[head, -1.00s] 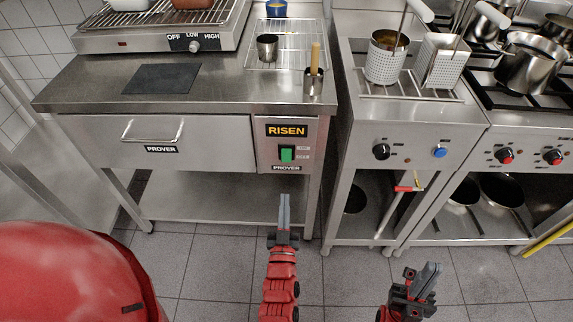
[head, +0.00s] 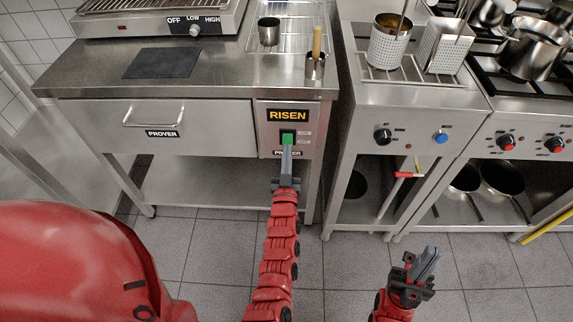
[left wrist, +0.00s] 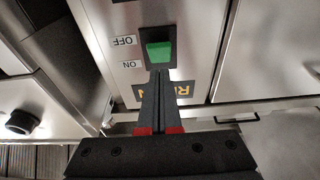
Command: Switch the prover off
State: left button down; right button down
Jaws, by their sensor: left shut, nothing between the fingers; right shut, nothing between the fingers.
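The prover is the steel drawer unit marked PROVER (head: 190,128) under the worktop in the head view. Its green rocker switch (head: 288,135) sits on the right panel below the RISEN sign. In the left wrist view the green rocker (left wrist: 159,52) is upside down, beside the OFF and ON labels. My left gripper (head: 287,149) is shut and empty, its tips at the rocker and partly covering it; it also shows in the left wrist view (left wrist: 159,74). I cannot tell whether they touch. My right gripper (head: 431,256) is shut and empty over the floor.
A steel pot with a wooden handle (head: 315,64) stands near the worktop's right edge, above the switch panel. To the right is a cooker unit with a blue button (head: 441,138) and a black knob (head: 383,136). The tiled floor in front is clear.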

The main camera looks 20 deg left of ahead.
pick_arm(q)
jog(key=shift+w+a+f, duration=0.25)
jog(key=shift+w+f, duration=0.25)
jog(key=shift+w, duration=0.3)
jog(key=t+b, duration=0.1)
jog(key=b, duration=0.1)
jog(key=shift+w+f+b, duration=0.3)
jog(key=shift+f+b, duration=0.1)
jog(key=shift+s, duration=0.15)
